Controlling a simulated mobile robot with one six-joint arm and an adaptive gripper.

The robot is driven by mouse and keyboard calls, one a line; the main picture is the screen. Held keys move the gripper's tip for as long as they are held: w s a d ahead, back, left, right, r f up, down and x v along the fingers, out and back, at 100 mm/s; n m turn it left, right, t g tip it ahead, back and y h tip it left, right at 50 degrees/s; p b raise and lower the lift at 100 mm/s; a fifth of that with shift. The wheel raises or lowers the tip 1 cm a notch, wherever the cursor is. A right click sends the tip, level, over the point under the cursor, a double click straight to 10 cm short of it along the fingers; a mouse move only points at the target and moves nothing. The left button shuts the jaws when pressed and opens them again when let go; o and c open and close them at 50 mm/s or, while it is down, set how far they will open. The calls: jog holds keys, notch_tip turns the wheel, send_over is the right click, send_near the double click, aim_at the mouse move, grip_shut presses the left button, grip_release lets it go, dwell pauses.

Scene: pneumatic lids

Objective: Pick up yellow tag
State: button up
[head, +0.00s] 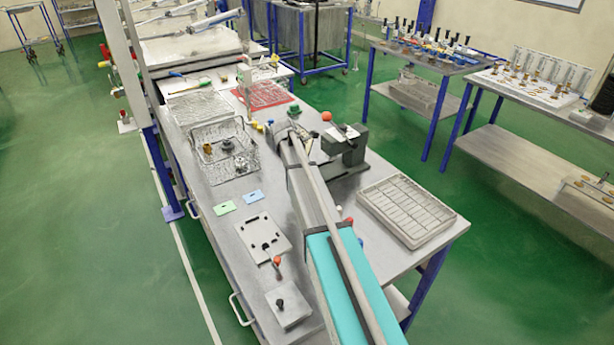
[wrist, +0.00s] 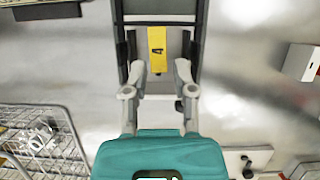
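The yellow tag (wrist: 157,48) with a black mark shows in the wrist view, between the two fingers of my gripper (wrist: 158,62). A gap shows on each side of the tag, so the fingers are open and not closed on it. The height between fingertips and tag cannot be told. In the head view my arm crosses the workbench, and the yellow tag does not show; the fingers cannot be made out there. A green tag (head: 224,208) and a blue tag (head: 253,196) lie flat on the bench left of my arm.
The metal workbench (head: 229,262) holds a wire basket (head: 225,152), a plate with holes (head: 263,237), a small block with a knob (head: 288,308), a dark clamp-like device (head: 347,148) and a slotted tray (head: 406,209). A red mat (head: 264,94) lies farther back.

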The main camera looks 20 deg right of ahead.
jog(key=shift+b+x, duration=1.95)
jog(key=shift+x, duration=0.4)
jog(key=shift+w, duration=0.1)
grip_shut()
